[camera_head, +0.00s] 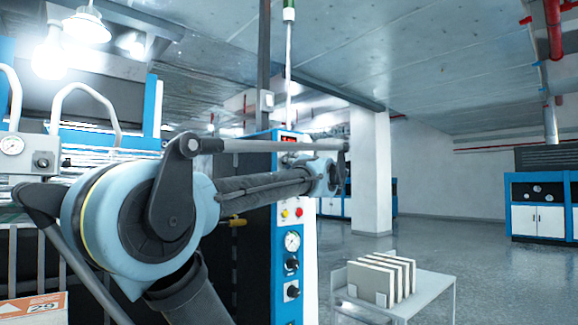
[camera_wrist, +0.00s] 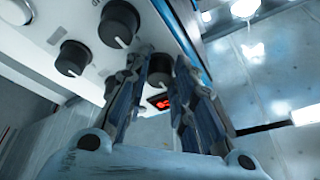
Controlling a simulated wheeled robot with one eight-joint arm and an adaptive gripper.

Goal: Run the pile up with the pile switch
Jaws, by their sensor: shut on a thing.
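In the wrist view, my gripper (camera_wrist: 160,72) has its two dark fingers on either side of a black knob (camera_wrist: 160,68), shut on it. The knob sits on a white control panel (camera_wrist: 90,50) with more black knobs (camera_wrist: 119,22) and a red lit display (camera_wrist: 158,101). No label is readable, so I cannot tell from writing which is the pile switch. In the head view, my arm stretches across to the blue and black control cabinet (camera_head: 258,255); my fingers are hidden there. The pile is not clearly visible.
The cabinet side bears a gauge (camera_head: 292,241) and black knobs (camera_head: 292,263). A white table (camera_head: 432,290) with upright boards (camera_head: 385,275) stands to its right. A white pillar (camera_head: 370,170) stands behind. The floor at right is open, up to a blue and white cabinet (camera_head: 538,220).

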